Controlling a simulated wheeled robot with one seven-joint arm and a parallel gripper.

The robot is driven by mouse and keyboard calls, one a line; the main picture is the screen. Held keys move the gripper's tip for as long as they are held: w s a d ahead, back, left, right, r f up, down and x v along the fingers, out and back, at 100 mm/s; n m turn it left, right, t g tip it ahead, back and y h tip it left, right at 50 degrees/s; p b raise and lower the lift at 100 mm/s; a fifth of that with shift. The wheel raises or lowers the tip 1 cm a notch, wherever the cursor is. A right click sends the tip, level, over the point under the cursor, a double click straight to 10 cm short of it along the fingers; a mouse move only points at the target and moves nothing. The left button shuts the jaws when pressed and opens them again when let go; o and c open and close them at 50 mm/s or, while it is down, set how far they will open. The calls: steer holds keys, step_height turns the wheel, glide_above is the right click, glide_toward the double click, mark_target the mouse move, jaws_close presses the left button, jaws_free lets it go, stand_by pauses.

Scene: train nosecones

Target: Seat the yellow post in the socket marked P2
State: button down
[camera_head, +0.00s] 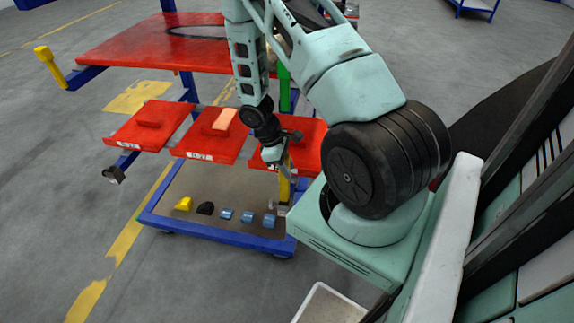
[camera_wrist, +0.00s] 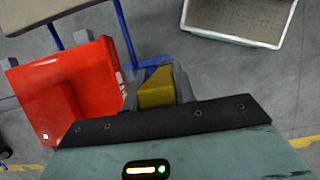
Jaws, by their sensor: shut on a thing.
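My gripper (camera_head: 281,163) is shut on a yellow post (camera_head: 285,186), which hangs down in front of the right-hand red tray. In the wrist view the yellow post (camera_wrist: 157,90) sits between the grey fingers. A grey piece shows at the post's lower end in the head view; I cannot tell if they touch. Another yellow post (camera_head: 48,65) stands tilted at the far left, by a blue bar. A green post (camera_head: 284,92) stands behind my arm. I cannot make out a socket marked P2; the small white labels on the red trays are unreadable.
Red trays (camera_head: 146,136) stand in a row before a large red table (camera_head: 150,48). An orange block (camera_head: 224,121) lies on the middle tray. Below is a blue-framed cart (camera_head: 215,235) with several small yellow, black and blue pieces. A white-rimmed bin (camera_head: 330,303) stands nearer me.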

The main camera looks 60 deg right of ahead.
mark_target(287, 183)
steer(key=shift+f+b, duration=1.35)
steer(key=shift+f, duration=0.9)
steer(key=shift+f+b, duration=0.65)
steer(key=shift+f, duration=0.95)
stand_by(0.3)
steer(key=c, duration=1.1)
jaws_free()
steer(key=shift+o, duration=0.2)
steer(key=shift+r, duration=0.1)
steer(key=v, duration=1.7)
steer(key=shift+w+p, duration=0.2)
steer(key=shift+p, duration=0.2)
steer(key=shift+r, duration=0.1)
